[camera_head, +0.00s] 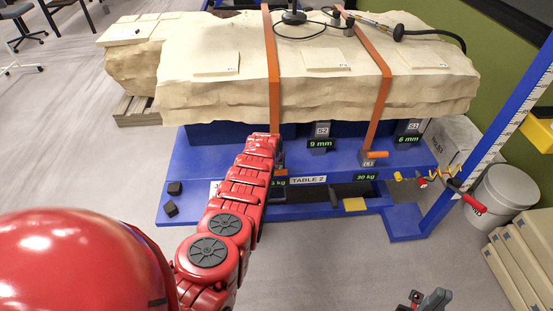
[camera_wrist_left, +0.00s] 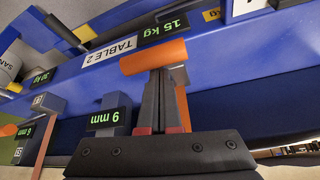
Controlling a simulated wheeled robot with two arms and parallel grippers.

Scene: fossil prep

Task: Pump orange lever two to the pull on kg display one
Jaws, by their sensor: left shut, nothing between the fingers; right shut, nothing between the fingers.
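My left gripper (camera_head: 278,153) is at the left strap's ratchet, mostly hidden by my red arm. In the left wrist view its shut dark fingers (camera_wrist_left: 161,76) reach up to an orange lever (camera_wrist_left: 153,57), with nothing between them; whether they touch it I cannot tell. A kg display (camera_wrist_left: 162,27) beside that lever reads 15 kg; it is partly covered in the head view (camera_head: 277,182). Another orange lever (camera_head: 376,154) sits at the right strap, by a display (camera_head: 366,177) reading 20 kg. Lever labels are too small to read. My right gripper (camera_head: 434,299) is shut at the bottom right.
Two orange straps (camera_head: 273,75) cross a large pale block (camera_head: 200,60) on the blue table (camera_head: 190,160). Displays show 9 mm (camera_head: 319,144) and 6 mm (camera_head: 408,140). A blue ruled post (camera_head: 500,125) and white bucket (camera_head: 503,195) stand at right. The floor in front is clear.

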